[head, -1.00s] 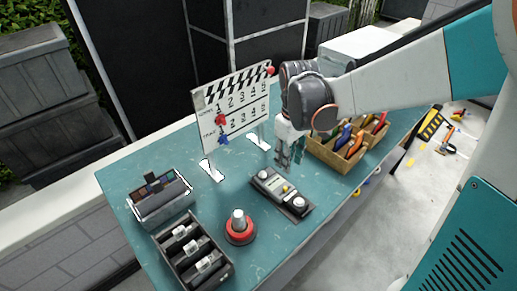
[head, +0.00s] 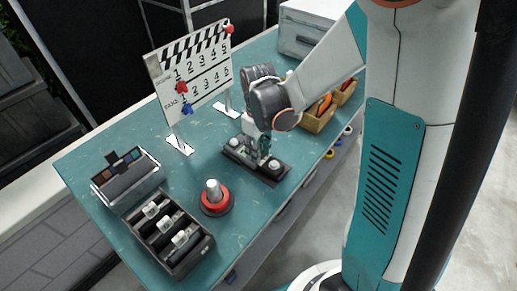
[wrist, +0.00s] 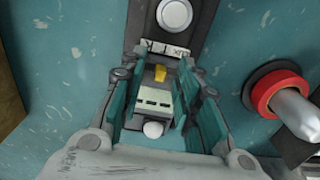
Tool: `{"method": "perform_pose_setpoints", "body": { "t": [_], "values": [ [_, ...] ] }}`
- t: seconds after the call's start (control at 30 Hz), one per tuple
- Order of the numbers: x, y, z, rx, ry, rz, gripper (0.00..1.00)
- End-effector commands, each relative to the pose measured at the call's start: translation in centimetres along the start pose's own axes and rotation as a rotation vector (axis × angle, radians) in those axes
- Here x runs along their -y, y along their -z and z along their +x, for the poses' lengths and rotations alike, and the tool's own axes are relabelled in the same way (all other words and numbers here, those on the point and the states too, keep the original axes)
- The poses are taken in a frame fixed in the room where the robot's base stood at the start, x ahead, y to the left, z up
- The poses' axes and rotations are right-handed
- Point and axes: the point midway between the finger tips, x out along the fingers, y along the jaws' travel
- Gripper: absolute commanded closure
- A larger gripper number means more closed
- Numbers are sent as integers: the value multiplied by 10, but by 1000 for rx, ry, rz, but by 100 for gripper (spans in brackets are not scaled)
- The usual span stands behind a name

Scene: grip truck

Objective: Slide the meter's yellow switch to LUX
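The meter (head: 242,152) is a dark, long device lying on the teal table, with a pale dome at each end. In the wrist view the meter (wrist: 150,25) runs up the picture. Its small yellow switch (wrist: 160,73) sits in a slot just below a white plate with dark letters (wrist: 166,49), which I cannot read fully. My gripper (head: 262,160) is pointed down over the meter's middle. In the wrist view the gripper (wrist: 162,85) is open, one teal finger on each side of the switch, with gaps visible. I cannot tell whether the fingertips touch the meter.
A red-ringed knob (head: 215,196) stands close to the meter. A clapperboard (head: 190,75) stands behind it. A wooden tool box (head: 318,122) is to the right. A dark tray (head: 172,244) and a grey box (head: 127,182) are at the left.

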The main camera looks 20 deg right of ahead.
Motion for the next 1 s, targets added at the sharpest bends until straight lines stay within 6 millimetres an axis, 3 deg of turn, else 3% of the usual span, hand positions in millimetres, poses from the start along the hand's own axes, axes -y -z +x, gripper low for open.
{"method": "perform_pose_setpoints", "body": {
  "t": [0.1, 0.23, 0.47, 0.7, 0.9, 1.0],
  "values": [
    [0, 0, 0, 0, 0, 0, 72],
    [0, 0, 0, 0, 0, 0, 100],
    [1, 0, 0, 0, 0, -1, 100],
    [23, 0, 0, 0, 0, -3, 100],
    [22, 0, 0, 0, 0, -1, 100],
    [22, 0, 0, 0, 0, -1, 72]
  ]
}}
